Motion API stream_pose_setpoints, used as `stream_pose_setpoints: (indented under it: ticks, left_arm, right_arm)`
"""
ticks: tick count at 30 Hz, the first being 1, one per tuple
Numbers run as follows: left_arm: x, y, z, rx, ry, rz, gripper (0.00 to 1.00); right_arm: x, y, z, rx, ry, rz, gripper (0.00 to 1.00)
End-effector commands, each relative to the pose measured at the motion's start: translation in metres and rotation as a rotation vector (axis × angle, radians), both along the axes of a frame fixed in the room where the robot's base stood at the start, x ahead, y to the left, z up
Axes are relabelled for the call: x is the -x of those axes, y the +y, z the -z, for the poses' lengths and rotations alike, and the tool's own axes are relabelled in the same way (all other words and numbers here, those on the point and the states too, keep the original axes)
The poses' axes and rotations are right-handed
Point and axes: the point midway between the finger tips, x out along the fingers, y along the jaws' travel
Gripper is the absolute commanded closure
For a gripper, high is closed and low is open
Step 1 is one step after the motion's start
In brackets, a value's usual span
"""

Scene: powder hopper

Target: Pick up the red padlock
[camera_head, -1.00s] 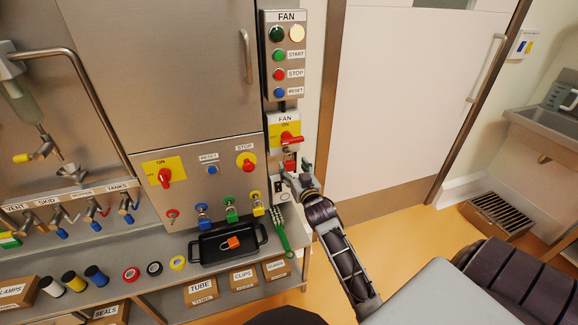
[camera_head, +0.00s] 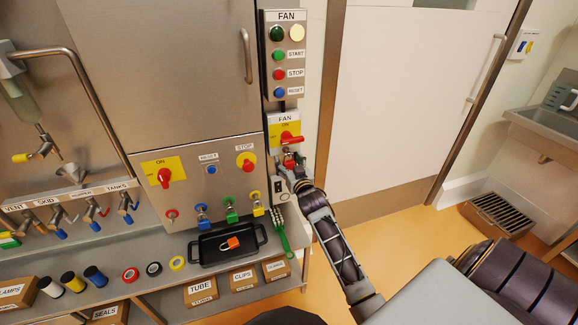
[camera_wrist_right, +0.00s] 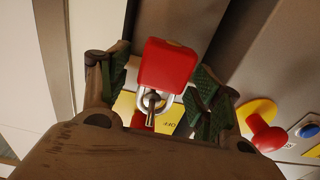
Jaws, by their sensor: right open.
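The red padlock (camera_wrist_right: 168,66) hangs by its metal shackle at the red FAN switch (camera_head: 288,138), and in the head view its body (camera_head: 288,159) shows just below the switch handle. My right gripper (camera_wrist_right: 162,72) is open, with one green-padded finger on each side of the padlock body. A gap shows between the body and the pads in the wrist view. In the head view my right gripper (camera_head: 290,168) is at the padlock and partly covers it. My left gripper is not in view.
A black tray (camera_head: 203,259) with an orange padlock (camera_head: 232,243) stands on the steel shelf. Blue, green and yellow padlocks hang along the cabinet front. The FAN button box (camera_head: 286,55) is above, and open floor lies to the right.

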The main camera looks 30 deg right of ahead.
Motion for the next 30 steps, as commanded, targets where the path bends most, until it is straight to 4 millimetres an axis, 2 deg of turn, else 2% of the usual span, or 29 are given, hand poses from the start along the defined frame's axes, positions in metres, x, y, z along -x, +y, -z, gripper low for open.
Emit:
stream_pose_setpoints:
  ticks: [4, 16, 25, 30]
  left_arm:
    - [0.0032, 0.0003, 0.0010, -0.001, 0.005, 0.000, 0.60]
    - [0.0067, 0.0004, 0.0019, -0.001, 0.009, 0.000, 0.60]
    - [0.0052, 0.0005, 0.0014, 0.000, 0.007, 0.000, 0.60]
    - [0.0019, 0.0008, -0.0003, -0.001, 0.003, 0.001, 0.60]
  right_arm:
    - [0.0001, -0.0001, 0.0000, 0.000, 0.000, 0.000, 0.36]
    - [0.0002, -0.0001, 0.0000, 0.000, 0.000, 0.000, 0.87]
    - [0.0001, -0.0001, -0.0015, 0.000, -0.001, 0.000, 0.87]
    - [-0.0001, -0.0002, -0.0090, 0.001, -0.002, 0.000, 0.87]
